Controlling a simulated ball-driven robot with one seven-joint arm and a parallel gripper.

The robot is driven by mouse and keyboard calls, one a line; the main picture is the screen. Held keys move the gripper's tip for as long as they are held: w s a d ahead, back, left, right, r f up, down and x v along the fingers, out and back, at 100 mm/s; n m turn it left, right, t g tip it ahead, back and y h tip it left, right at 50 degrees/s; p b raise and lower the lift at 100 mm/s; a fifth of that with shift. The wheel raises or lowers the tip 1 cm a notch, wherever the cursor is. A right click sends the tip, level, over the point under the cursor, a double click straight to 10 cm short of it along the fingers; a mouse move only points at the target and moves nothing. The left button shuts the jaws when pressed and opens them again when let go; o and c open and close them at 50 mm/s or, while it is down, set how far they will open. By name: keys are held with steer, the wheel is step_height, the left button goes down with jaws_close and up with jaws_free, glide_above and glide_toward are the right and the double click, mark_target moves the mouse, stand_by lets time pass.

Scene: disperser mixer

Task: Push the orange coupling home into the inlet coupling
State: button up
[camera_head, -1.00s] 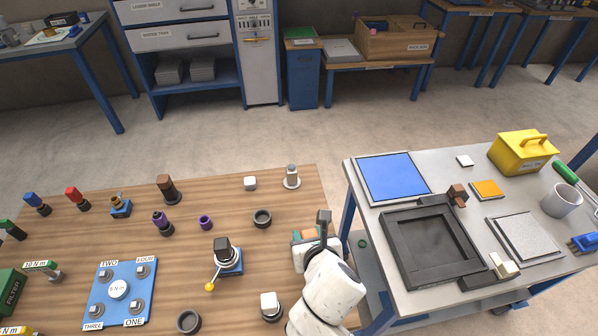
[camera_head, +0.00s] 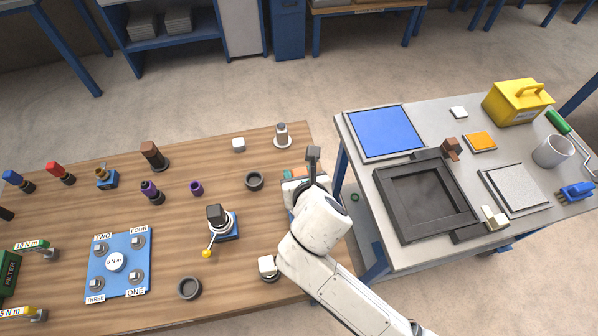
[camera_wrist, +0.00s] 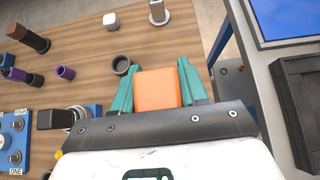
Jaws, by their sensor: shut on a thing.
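My gripper (camera_wrist: 157,68) shows in the wrist view with its two teal fingers shut on an orange block-like piece (camera_wrist: 157,90), which I take to be the orange coupling. In the head view my gripper (camera_head: 297,175) is over the right edge of the wooden table, and the orange piece is mostly hidden by my wrist. A dark ring-shaped part (camera_head: 254,181) stands to the left of the gripper; in the wrist view the ring (camera_wrist: 121,65) is just beyond the left finger. I cannot tell which part is the inlet coupling. The orange piece's far end and any contact are hidden.
A black-topped device (camera_head: 222,222) on a blue base, with a yellow-knobbed lever, stands left of my arm. A white-topped part (camera_head: 268,267) is close beside my arm. A grey-and-white post (camera_head: 282,137) and white cube (camera_head: 239,145) stand behind. The grey table (camera_head: 355,180) is at right.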

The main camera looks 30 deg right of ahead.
steer(key=shift+f+b, duration=1)
steer(key=shift+f, duration=1.3)
steer(key=shift+p, duration=1.45)
steer(key=shift+f+b, duration=1.05)
steer(key=shift+f, duration=1)
steer(key=o, duration=1.3)
steer(key=v, duration=1)
steer(key=shift+s+a+r, duration=0.15)
steer(key=shift+s+r, duration=0.05)
steer(key=shift+s, duration=0.1)
